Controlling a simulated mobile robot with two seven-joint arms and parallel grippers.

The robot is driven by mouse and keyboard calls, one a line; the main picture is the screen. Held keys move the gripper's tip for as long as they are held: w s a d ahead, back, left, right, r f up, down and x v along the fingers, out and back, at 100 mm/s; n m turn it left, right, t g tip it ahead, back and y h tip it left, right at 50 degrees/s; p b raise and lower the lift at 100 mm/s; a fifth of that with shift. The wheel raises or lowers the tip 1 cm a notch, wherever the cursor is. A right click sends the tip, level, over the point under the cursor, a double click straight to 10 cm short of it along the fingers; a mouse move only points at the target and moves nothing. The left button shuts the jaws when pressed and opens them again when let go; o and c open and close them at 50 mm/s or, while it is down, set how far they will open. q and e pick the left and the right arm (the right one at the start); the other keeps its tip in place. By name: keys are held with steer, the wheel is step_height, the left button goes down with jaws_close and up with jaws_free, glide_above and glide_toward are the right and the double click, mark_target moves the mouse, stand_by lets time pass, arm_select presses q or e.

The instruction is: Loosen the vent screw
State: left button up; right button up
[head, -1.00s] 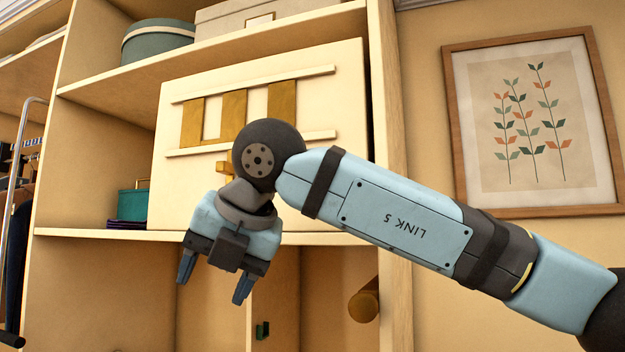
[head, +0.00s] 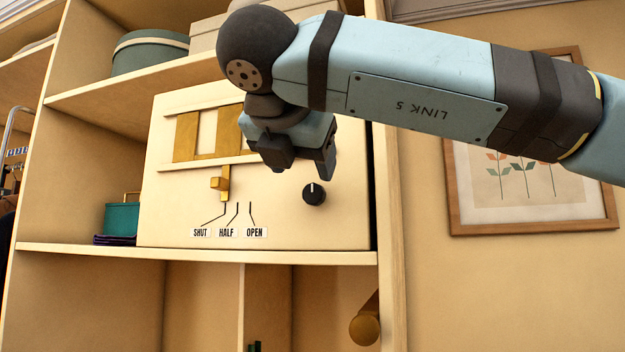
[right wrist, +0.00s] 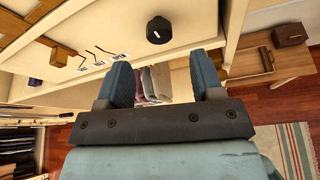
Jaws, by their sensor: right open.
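The vent screw, a round black knob with a white line (head: 314,194), sits on the lower right of the cream vent panel (head: 290,228). Its white line points up in the head view. The knob also shows in the right wrist view (right wrist: 159,30), beyond the fingertips. My right gripper (head: 306,163) is just above the knob in the head view, apart from it. In the right wrist view its two blue fingers (right wrist: 163,76) are spread with nothing between them. My left gripper is not in view.
SHUT, HALF and OPEN labels (head: 227,232) lie along the panel's lower part. A teal box (head: 122,218) stands left of the panel on the shelf (head: 190,253). A brown rod end (head: 364,330) juts out below. A framed print (head: 456,205) hangs at right.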

mark_target(313, 191)
steer(key=p+x, duration=0.2)
steer(key=x, duration=0.4)
steer(key=shift+r, duration=0.1)
steer(key=shift+w+d+f, duration=0.1)
steer(key=shift+w+f, duration=0.2)
steer(key=shift+w, duration=0.25)
steer(key=c, duration=0.9)
